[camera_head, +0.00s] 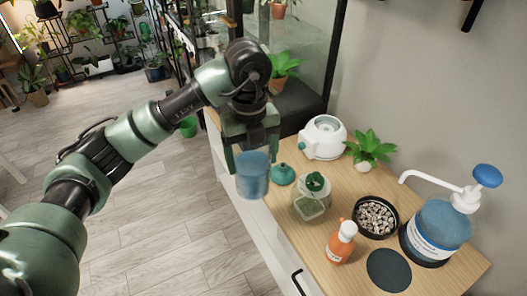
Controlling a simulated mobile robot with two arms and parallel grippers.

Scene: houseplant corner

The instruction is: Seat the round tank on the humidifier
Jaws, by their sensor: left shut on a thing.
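The round tank (252,177) is a blue, see-through cylinder. My left gripper (251,153) is shut on it near its top and holds it upright by the left edge of the wooden cabinet top. The white humidifier (322,139) stands at the back of the cabinet top, to the right of the tank and apart from it. It has a round opening on top and a teal knob on its left side. My right gripper is not in view.
The wooden top (290,243) also bears a teal dome-shaped piece (283,175), a glass jar (311,204), an orange bottle (341,243), a pebble bowl (376,217), a dark round mat (388,270), a small plant (371,147) and a large blue pump bottle (437,232).

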